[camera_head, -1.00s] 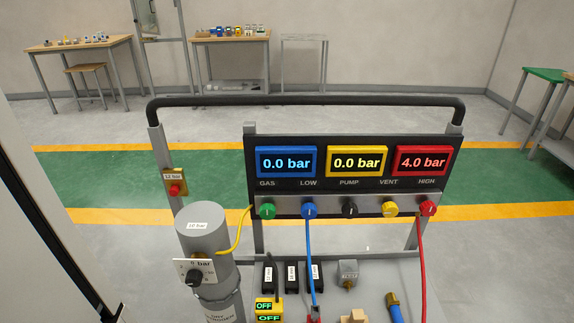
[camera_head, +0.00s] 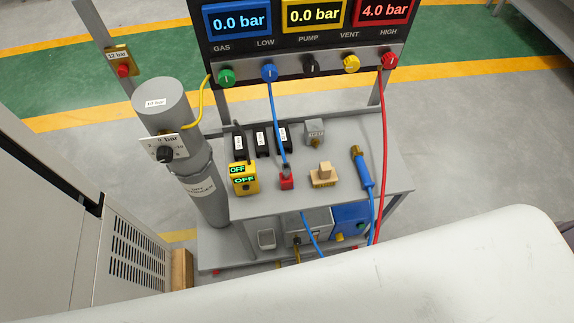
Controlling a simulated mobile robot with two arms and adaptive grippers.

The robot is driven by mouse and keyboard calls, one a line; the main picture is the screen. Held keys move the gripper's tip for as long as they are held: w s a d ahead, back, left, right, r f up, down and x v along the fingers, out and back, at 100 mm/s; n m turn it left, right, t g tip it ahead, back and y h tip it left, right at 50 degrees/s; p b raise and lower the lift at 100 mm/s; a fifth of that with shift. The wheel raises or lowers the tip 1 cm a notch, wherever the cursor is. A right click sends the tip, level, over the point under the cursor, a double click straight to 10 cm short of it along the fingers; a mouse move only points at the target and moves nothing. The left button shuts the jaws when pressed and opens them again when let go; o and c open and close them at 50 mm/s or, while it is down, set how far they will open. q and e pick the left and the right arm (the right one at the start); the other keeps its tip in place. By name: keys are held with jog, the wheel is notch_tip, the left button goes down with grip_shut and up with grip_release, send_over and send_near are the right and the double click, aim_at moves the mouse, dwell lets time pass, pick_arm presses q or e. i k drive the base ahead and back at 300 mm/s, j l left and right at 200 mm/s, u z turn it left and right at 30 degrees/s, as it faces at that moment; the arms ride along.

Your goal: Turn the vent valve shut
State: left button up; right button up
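The vent valve is the yellow knob (camera_head: 351,63) under the VENT label on the manifold panel. It sits between the black pump knob (camera_head: 311,67) and the red high knob (camera_head: 389,60). A pale mark shows on its face, but it is too small to tell whether the valve is open or shut. The blue display (camera_head: 238,19) and the yellow display (camera_head: 314,12) read 0.0 bar. The red display (camera_head: 384,10) reads 4.0 bar. Neither gripper is in view.
A grey cylinder (camera_head: 160,103) with a dial stands left of the cart (camera_head: 388,165). Blue and red hoses hang in front. A large pale surface fills the lower right.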

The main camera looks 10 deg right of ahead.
aim_at(350, 63)
jog(key=l+z, duration=0.15)
jog(key=l, duration=0.3)
jog(key=i+l+z, duration=0.2)
jog(key=l, duration=0.3)
jog(key=l+z, duration=0.15)
jog(key=l, duration=0.3)
